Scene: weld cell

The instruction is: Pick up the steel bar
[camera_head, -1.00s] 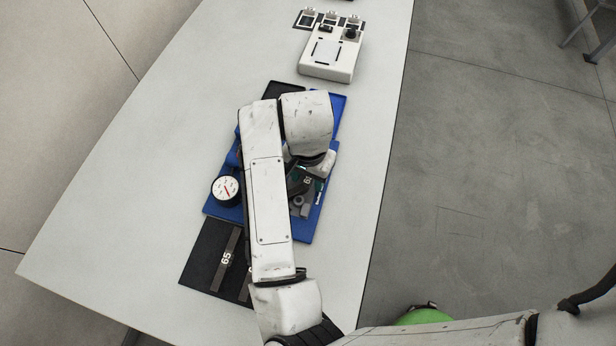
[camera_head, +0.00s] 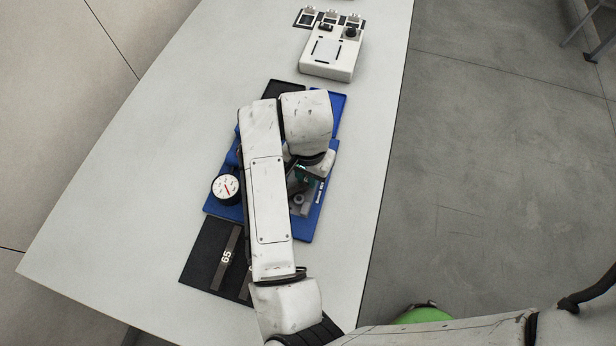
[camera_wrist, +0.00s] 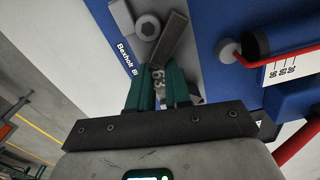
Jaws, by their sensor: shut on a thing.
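In the wrist view the green fingers of my gripper (camera_wrist: 161,84) are shut on a grey steel bar (camera_wrist: 170,40) with a white number that seems to read 63. The bar runs between the fingers and over a grey plate beside a round bolt head (camera_wrist: 148,27). I cannot tell whether the bar touches the plate. In the head view my arm hides most of the gripper, and only a bit of dark green shows above the blue fixture (camera_head: 311,232). Another bar (camera_head: 229,250), marked 65, lies on a black mat (camera_head: 205,262).
A round dial gauge (camera_head: 227,188) stands at the fixture's left. A red lever (camera_wrist: 275,53) and a printed scale are close to the gripper's right in the wrist view. A white box (camera_head: 331,57) stands farther up the table (camera_head: 150,170), whose left side is clear.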

